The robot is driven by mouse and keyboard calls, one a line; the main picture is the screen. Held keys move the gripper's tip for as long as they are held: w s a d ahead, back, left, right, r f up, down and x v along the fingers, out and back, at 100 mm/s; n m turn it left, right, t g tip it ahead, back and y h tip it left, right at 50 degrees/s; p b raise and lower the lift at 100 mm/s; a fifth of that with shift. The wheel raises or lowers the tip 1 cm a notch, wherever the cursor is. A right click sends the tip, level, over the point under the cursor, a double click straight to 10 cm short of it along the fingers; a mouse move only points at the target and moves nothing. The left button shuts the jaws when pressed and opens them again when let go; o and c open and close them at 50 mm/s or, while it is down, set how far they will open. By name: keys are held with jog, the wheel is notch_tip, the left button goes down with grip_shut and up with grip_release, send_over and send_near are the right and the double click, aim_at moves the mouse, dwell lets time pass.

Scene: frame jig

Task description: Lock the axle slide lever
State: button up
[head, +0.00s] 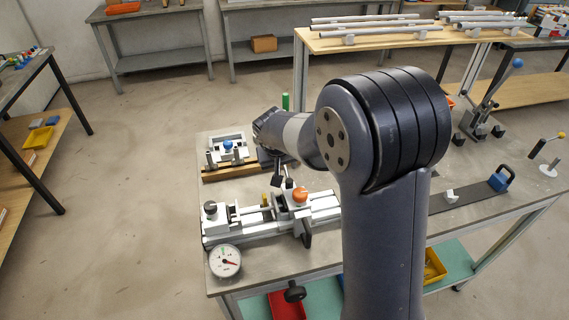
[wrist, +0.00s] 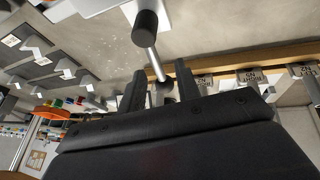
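In the wrist view, a steel lever rod with a black cylindrical knob (wrist: 145,24) extends between and beyond my gripper's two dark fingers (wrist: 158,75). The fingers stand apart, with gaps beside the rod, so the gripper looks open. I cannot tell whether a finger touches the rod. In the head view, my gripper (head: 277,172) points down behind the slide jig (head: 245,222), largely hidden by my wrist. The jig has an orange knob (head: 300,195), a black knob (head: 210,208) and a black handle (head: 307,236). Which of these is the axle slide lever is unclear.
A round dial gauge (head: 225,261) lies at the table's front left corner. A fixture with a blue knob (head: 228,146) stands behind the jig on a wooden base. A blue padlock-shaped block (head: 501,179) is at right. My arm hides the table's middle.

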grip_shut()
dwell(0.6)
